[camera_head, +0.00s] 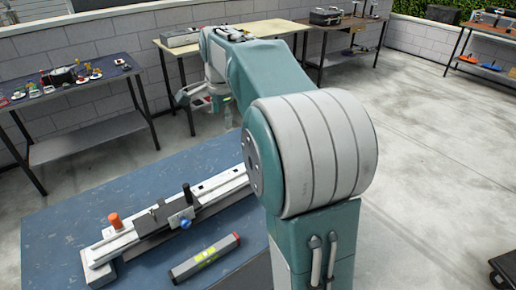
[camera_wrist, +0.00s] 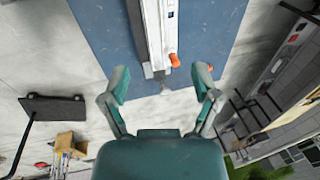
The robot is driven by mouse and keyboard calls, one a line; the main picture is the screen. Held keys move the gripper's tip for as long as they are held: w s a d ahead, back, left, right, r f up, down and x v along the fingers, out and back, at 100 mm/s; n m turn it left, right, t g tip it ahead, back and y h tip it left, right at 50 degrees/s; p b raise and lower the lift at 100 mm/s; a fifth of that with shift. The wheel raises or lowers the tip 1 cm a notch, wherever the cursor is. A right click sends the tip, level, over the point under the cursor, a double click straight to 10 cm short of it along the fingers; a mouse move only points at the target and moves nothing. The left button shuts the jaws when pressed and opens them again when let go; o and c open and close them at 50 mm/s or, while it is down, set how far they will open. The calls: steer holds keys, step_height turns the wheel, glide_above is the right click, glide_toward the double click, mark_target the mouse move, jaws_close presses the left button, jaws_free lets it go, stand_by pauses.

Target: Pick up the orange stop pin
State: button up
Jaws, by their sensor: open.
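An orange pin (camera_head: 115,221) stands upright near the left end of a pale rail fixture (camera_head: 130,237) on the blue table in the head view. In the wrist view an orange piece (camera_wrist: 174,60) sits beside the end of the rail (camera_wrist: 152,35); I cannot tell whether it is the same pin. My gripper (camera_wrist: 162,82) is open and empty, with its fingers spread below that orange piece in the picture. In the head view my gripper (camera_head: 193,98) is raised at the far side of the table, and my arm hides the rail's right end.
A clamp with a blue knob (camera_head: 186,222) and a black post sits on the rail. A level (camera_head: 205,257) lies in front of it. The blue table (camera_head: 60,235) is otherwise mostly clear. Workbenches with small items (camera_head: 70,82) stand along the wall.

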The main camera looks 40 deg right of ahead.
steer(key=w+d+f+m, duration=0.3)
steer(key=d+f+m, duration=0.2)
steer(key=d, duration=0.2)
steer(key=w+d+f+m+g, duration=0.1)
steer(key=w+d+f+m, duration=0.2)
steer(key=d+f+m, duration=0.2)
steer(key=w+d+f+m+g, duration=0.1)
steer(key=d+f+m, duration=0.4)
steer(key=d, duration=0.5)
steer(key=shift+w+f+m+y, duration=0.3)
steer(key=shift+w+f+y, duration=0.1)
steer(key=shift+w+f, duration=0.6)
steer(key=shift+s+d+f, duration=0.1)
steer(key=shift+d+f, duration=0.05)
steer(key=shift+f, duration=0.2)
step_height(320, 180, down, 5)
steer(key=shift+f, duration=0.15)
steer(key=f, duration=0.5)
steer(key=shift+w+f, duration=0.15)
steer(key=shift+w, duration=0.25)
jaws_close()
